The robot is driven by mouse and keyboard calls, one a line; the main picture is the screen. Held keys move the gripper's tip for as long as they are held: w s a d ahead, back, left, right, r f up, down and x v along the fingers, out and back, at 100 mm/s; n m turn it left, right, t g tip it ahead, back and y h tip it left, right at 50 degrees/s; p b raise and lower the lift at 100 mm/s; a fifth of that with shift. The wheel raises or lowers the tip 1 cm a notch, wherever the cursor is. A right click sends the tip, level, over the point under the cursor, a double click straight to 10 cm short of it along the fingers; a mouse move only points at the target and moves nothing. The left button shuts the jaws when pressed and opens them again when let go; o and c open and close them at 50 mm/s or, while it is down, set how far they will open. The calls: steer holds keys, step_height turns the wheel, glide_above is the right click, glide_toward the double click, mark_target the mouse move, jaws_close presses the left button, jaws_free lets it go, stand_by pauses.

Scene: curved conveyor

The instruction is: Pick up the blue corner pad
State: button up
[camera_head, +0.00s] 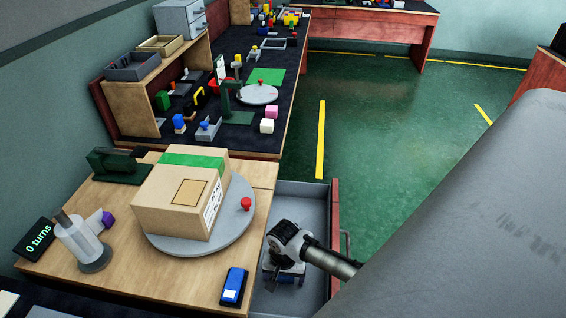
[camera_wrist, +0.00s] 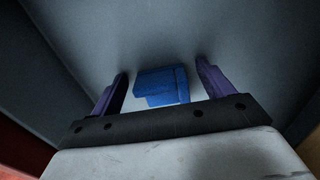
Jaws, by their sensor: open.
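The blue corner pad (camera_wrist: 162,85) lies on the grey floor of the open drawer (camera_head: 302,200). My gripper (camera_wrist: 161,70) is open, with its two purple fingers apart on either side of the pad. The pad shows clear of both fingers, with a gap to each; the dark gripper body covers the view just below it. In the head view my gripper (camera_head: 285,277) is down inside the drawer at its near end, and it hides most of the pad there.
Drawer walls surround my gripper closely. Left of it, the wooden table holds a cardboard box (camera_head: 180,197) on a grey turntable (camera_head: 234,228), a blue device (camera_head: 233,287), and a grey dispenser (camera_head: 82,243). Green floor (camera_head: 390,140) is open beyond the drawer.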

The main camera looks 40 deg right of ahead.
steer(key=c, duration=1)
steer(key=shift+r, duration=0.1)
steer(key=shift+c, duration=0.2)
